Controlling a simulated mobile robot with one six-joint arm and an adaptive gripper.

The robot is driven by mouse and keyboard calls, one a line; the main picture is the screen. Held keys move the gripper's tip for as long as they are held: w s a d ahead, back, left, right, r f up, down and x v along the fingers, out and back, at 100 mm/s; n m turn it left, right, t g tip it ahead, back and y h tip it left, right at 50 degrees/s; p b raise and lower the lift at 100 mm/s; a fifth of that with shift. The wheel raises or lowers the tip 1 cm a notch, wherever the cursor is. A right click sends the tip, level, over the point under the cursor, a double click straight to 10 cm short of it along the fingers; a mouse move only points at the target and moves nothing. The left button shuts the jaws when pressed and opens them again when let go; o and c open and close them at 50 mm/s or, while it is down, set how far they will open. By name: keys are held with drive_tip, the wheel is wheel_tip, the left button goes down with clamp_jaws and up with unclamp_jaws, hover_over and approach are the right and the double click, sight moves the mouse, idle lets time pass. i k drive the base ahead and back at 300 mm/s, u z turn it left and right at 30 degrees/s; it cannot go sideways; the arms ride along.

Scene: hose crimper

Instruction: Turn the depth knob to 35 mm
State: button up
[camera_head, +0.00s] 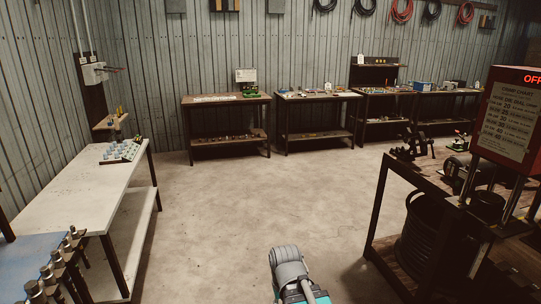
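A red machine housing (513,76) stands at the right edge, cut off by the frame. Red lit letters on it read "OFF", as far as they show. A pale crimp chart (508,122) with rows of sizes and dial values is on its front; the small print is hard to read. I cannot make out a depth knob in this view. A grey and teal part of my own arm shows at the bottom centre, over the floor and apart from the benches. My gripper and its fingertips are not in view.
A dark workbench (391,205) stands at the right, with a coiled hose (424,235) on its lower shelf. A white-topped table (72,198) stands at the left. Several benches line the back wall. The concrete floor (230,210) between them is clear.

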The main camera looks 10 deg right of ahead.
sight(456, 144)
drive_tip(key=z, duration=0.2)
drive_tip(key=i, duration=0.75)
drive_tip(key=z, duration=0.5)
drive_tip(key=i, duration=0.8)
drive_tip(key=z, duration=0.8)
drive_tip(key=i, duration=1.45)
drive_tip(key=z, duration=0.4)
drive_tip(key=k, duration=0.5)
drive_tip(key=u, duration=0.55)
